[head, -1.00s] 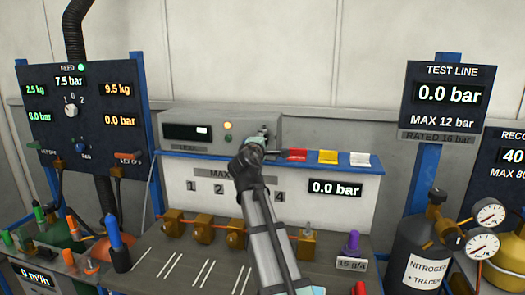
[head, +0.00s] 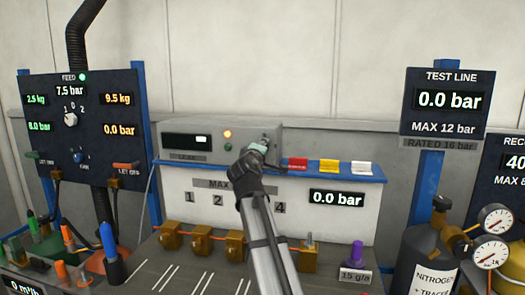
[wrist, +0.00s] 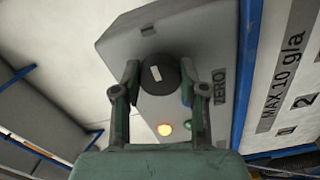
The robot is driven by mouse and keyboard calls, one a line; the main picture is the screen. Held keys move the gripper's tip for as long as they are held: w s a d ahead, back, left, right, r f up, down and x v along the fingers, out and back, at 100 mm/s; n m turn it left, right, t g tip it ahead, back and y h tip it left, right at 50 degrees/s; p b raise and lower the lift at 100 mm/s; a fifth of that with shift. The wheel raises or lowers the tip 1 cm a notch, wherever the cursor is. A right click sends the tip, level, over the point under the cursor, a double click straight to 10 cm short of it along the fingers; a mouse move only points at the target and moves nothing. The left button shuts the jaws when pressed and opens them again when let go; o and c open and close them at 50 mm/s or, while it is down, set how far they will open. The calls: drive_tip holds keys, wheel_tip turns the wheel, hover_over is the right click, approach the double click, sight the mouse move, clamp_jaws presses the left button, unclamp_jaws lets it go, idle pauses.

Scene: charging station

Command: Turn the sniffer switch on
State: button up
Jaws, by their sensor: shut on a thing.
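In the head view, my gripper (head: 262,147) is at the right end of the box front and hides the knob. The white mark points slightly off the finger line.
A blue-edged shelf (head: 340,175) carries red, yellow and white blocks (head: 329,166) close to the right of my gripper. Brass valves (head: 202,239) stand below my arm. A dark feed panel (head: 85,125) is at the left, and a nitrogen cylinder (head: 428,262) is at the right.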

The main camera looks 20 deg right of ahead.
drive_tip(key=shift+r, duration=0.1)
drive_tip(key=o, duration=1.1)
drive_tip(key=shift+o, duration=0.2)
drive_tip(key=v, duration=1.2)
